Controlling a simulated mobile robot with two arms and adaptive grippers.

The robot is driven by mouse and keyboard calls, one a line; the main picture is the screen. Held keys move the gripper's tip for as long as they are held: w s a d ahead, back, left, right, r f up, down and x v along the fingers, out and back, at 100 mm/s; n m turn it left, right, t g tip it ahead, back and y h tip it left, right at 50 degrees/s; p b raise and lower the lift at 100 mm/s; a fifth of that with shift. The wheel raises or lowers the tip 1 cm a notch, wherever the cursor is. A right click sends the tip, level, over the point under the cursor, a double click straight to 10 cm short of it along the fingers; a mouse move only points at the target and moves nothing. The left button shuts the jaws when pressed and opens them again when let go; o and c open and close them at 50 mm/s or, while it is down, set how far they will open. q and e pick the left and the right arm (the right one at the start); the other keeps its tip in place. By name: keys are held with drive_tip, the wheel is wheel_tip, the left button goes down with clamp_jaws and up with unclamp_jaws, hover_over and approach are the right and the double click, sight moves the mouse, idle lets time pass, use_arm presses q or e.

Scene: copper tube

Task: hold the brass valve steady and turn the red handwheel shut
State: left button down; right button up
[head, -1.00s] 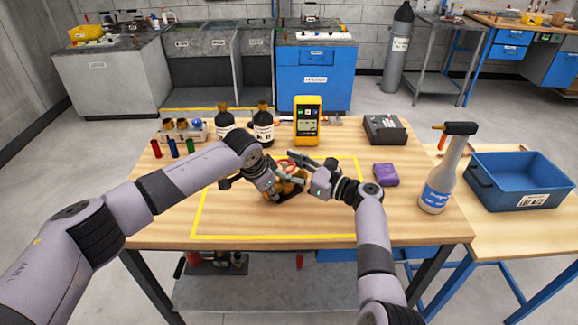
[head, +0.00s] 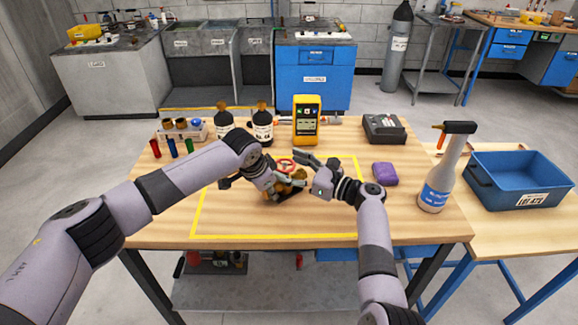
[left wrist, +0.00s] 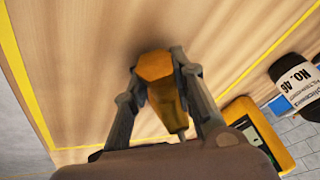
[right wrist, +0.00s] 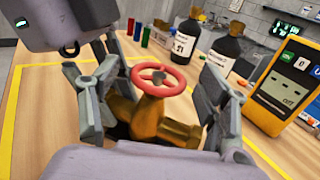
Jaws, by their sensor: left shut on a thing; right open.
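The brass valve (right wrist: 172,128) stands on the table inside the yellow outline, with the red handwheel (right wrist: 160,80) on top. My left gripper (left wrist: 160,82) is shut on the valve's brass end (left wrist: 155,70), one finger on each side. In the head view the left gripper partly hides the valve, and the handwheel (head: 286,166) shows between the grippers. My right gripper (right wrist: 160,100) is open, its fingers spread left and right of the handwheel and apart from it. In the head view the right gripper (head: 302,168) is just right of the valve.
Two dark bottles (head: 263,127) and a yellow meter (head: 307,120) stand behind the valve. A purple block (head: 385,174), a spray bottle (head: 440,175) and a blue bin (head: 520,182) are to the right. The front of the outlined area is clear.

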drive_tip(key=v, duration=1.1)
drive_tip(key=shift+d, duration=0.2)
drive_tip(key=shift+s+d+f, duration=0.1)
drive_tip(key=shift+s+d, duration=0.1)
drive_tip(key=shift+f, duration=0.1)
drive_tip(key=x, duration=1.2)
drive_tip(key=shift+a, duration=0.1)
drive_tip(key=shift+c, duration=0.2)
drive_tip(key=c, duration=1.1)
